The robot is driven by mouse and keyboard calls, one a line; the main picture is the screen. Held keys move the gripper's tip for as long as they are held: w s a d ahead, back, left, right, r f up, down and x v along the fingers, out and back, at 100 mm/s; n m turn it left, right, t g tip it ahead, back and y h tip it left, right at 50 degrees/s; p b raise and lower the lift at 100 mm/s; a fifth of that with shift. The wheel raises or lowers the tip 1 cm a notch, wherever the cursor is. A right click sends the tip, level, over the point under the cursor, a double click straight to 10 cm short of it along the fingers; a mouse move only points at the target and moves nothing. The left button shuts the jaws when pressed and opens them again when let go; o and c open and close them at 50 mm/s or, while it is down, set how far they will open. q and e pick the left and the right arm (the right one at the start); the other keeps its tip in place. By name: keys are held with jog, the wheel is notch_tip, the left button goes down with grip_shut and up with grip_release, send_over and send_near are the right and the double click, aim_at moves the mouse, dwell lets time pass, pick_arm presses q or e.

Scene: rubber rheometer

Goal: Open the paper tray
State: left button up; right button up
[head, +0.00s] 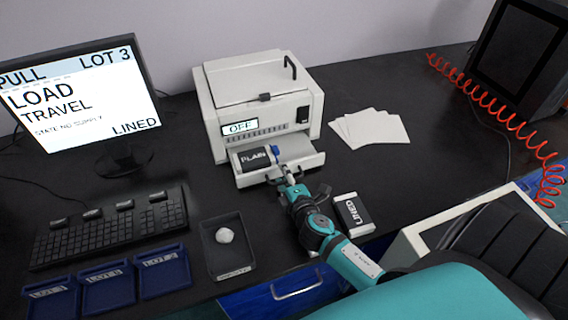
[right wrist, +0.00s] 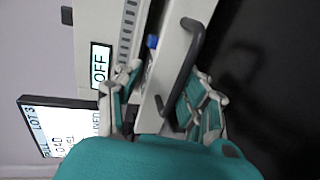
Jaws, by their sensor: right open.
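The off-white printer-like machine (head: 262,105) shows "OFF" on its small display. Its paper tray (head: 312,161) sticks out of the front, and a dark pack marked PLAIN (head: 252,158) sits on it. The tray has a dark bar handle, seen in the right wrist view (right wrist: 191,62) with the tray front (right wrist: 163,85). My right gripper (head: 280,178) is at the tray front. In the right wrist view it (right wrist: 167,78) is open, with the tray front and the lower part of the handle between its fingers. Contact cannot be told. My left gripper is not in view.
A LINED pack (head: 353,212) lies right of my right arm. Loose sheets (head: 368,128) lie right of the machine. A small black tray (head: 229,262) holds a whitish lump. A monitor (head: 75,100), keyboard (head: 110,225) and blue trays (head: 108,287) stand left. A red coiled cable (head: 500,115) hangs at right.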

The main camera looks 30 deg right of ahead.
jog(key=o, duration=0.9)
jog(key=r, duration=0.5)
jog(key=w+r, duration=0.1)
jog(key=r, duration=0.1)
jog(key=shift+w+d+r, duration=0.1)
jog(key=shift+d+r, duration=0.05)
jog(key=shift+d, duration=0.1)
jog(key=shift+s+a+r, duration=0.25)
jog(key=shift+s+r, duration=0.25)
jog(key=shift+r, duration=0.35)
jog(key=c, duration=0.9)
jog(key=shift+f, duration=0.3)
jog(key=shift+s, duration=0.15)
